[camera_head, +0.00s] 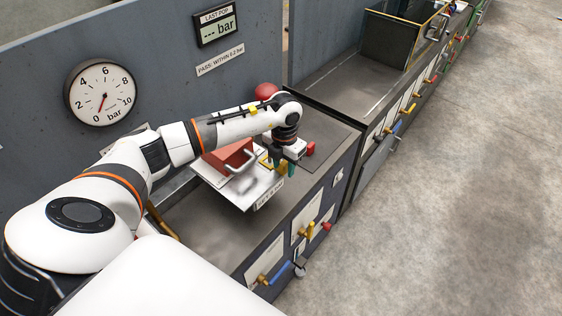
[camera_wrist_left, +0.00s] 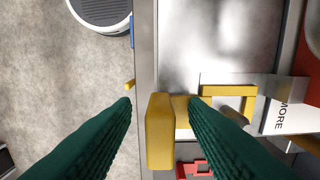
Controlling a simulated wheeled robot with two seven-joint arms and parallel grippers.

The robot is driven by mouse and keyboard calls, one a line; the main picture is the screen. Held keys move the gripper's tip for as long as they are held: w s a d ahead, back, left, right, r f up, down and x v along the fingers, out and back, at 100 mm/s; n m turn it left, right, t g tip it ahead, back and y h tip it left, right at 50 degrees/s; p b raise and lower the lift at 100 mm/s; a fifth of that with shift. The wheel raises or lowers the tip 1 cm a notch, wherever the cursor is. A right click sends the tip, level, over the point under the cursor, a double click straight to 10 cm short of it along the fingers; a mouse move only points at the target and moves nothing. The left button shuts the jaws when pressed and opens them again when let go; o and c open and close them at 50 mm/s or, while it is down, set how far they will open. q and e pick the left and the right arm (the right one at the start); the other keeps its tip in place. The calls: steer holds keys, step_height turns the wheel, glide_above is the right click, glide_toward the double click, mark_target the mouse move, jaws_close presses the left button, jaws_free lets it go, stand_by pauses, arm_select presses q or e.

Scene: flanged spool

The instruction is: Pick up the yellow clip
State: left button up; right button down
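A yellow clip (camera_wrist_left: 160,132) shows in the left wrist view as an upright block at the bench edge, between my open left fingers. In the head view the yellow clip (camera_head: 282,169) is at the fingertips, partly hidden. My left gripper (camera_wrist_left: 160,102) has dark green fingers, apart, one on each side of the clip with visible gaps. It points down over the bench's front edge in the head view (camera_head: 286,163). My right gripper is not in view.
A white plate (camera_head: 245,194) holds a red block (camera_head: 228,157) with a metal handle beside the gripper. A red part (camera_head: 310,149) is close by. A pressure gauge (camera_head: 103,93) hangs on the back panel. Coloured handles (camera_head: 306,229) stick out from the bench front. The floor (camera_head: 440,220) is clear.

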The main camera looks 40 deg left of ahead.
arm_select(q)
jaws_close()
steer(key=shift+w, duration=0.1)
